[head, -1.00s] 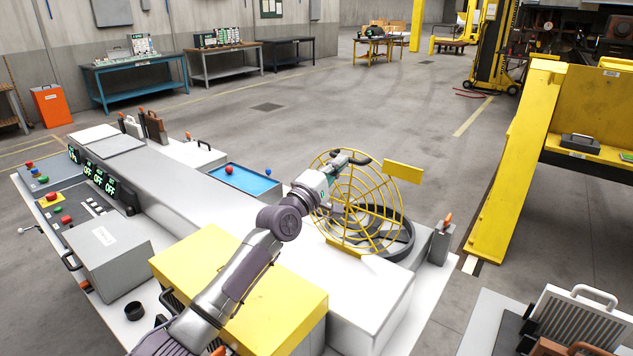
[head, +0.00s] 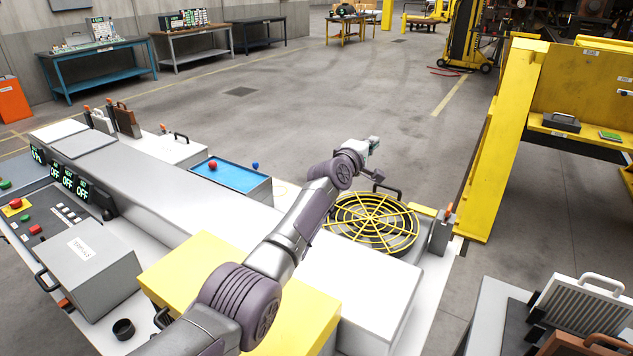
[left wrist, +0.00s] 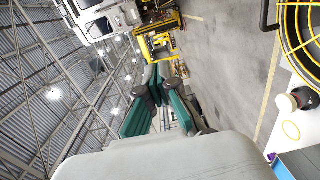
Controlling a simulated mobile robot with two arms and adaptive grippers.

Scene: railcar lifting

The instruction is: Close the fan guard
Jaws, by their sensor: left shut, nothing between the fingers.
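The fan guard (head: 371,221) is a round yellow wire grille. In the head view it lies about flat over the dark round fan housing (head: 410,252), on the right part of the white bench. A black handle (head: 386,190) stands at its far side. Part of the guard shows at the right edge of the left wrist view (left wrist: 301,45). My left gripper (head: 375,143) is shut and empty, above and beyond the guard, apart from it. Its fingers (left wrist: 157,80) come together in the left wrist view. I cannot see whether the guard is latched. My right gripper is not in view.
A blue tray (head: 232,181) with a red ball (head: 213,165) lies left of the guard. A yellow box (head: 170,262) and a white block (head: 365,285) stand in front. A grey post (head: 441,236) stands at the right.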

